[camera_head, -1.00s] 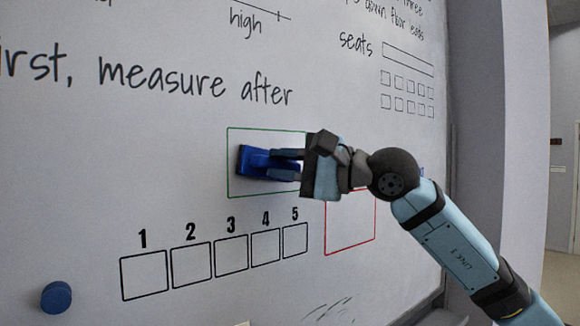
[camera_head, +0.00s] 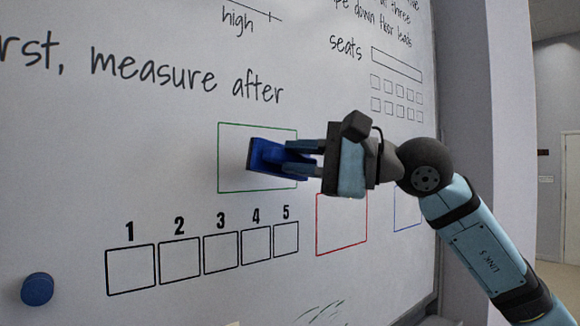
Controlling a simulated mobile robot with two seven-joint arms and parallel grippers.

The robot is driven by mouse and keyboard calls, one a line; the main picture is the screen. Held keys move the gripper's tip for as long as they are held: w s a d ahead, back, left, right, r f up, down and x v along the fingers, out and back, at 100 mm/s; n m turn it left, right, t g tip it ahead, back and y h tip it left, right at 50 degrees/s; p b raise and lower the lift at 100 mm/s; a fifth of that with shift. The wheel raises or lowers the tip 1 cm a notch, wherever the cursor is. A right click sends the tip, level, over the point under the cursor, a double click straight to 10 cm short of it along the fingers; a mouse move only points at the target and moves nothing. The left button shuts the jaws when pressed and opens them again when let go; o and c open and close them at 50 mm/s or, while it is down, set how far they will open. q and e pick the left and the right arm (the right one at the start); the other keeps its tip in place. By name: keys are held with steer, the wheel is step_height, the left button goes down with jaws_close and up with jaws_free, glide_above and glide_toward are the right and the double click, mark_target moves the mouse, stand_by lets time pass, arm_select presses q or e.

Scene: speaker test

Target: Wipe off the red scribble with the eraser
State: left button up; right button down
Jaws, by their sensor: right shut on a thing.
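My right gripper (camera_head: 305,157) is shut on the blue eraser (camera_head: 266,156), which points left toward the whiteboard (camera_head: 150,160). The eraser is in front of the green-outlined box (camera_head: 232,178) and hides part of it. I cannot tell for sure whether the eraser touches the board. The visible part of the green box is plain, with no red scribble in it. The only red I see is the outline of a box (camera_head: 317,225) below the gripper. My left gripper is not in view.
Numbered squares (camera_head: 130,270) run along the lower board. A round blue magnet (camera_head: 37,289) sits at lower left. Thin dark strokes (camera_head: 322,310) show at the bottom. A blue-outlined box (camera_head: 407,227) is partly behind my arm. The board ends at the right beside a wall.

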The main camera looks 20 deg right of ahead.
steer(key=shift+s+d+b, duration=0.3)
steer(key=shift+s+b, duration=0.05)
steer(key=shift+s, duration=0.4)
steer(key=shift+s+d+b, duration=0.25)
steer(key=shift+s+b, duration=0.05)
steer(key=shift+s, duration=0.4)
steer(key=shift+w, duration=0.1)
